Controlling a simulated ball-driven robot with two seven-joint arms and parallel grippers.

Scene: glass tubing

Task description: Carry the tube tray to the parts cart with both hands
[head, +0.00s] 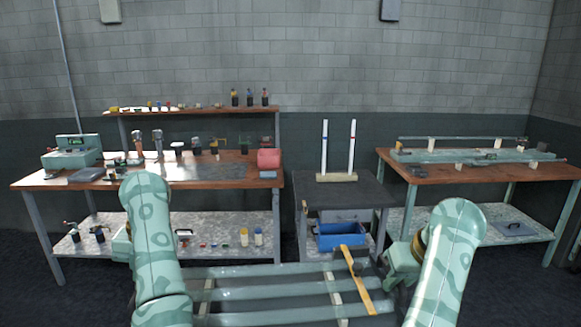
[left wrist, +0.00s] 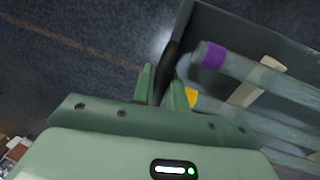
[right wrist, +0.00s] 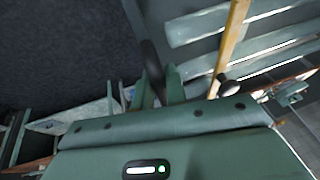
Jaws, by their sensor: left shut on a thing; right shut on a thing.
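The tube tray is a dark grey tray (left wrist: 222,22) held low in front of me, with several pale glass tubes (head: 265,271) lying across it. One tube has a purple band (left wrist: 213,56). A yellow strip (head: 355,282) with a dark knob lies over the tubes at the right. My left gripper (left wrist: 165,92) is shut on the tray's dark handle at one end. My right gripper (right wrist: 158,90) is shut on the dark handle at the other end. The dark-topped cart (head: 352,193) stands ahead, right of centre, apart from the tray; I take it as the parts cart.
Two white rods stand in a wooden base (head: 337,177) at the cart's back; its front top looks clear. A blue bin (head: 341,235) sits on its lower shelf. A cluttered workbench (head: 215,172) stands left, another bench (head: 440,172) with long tubing right.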

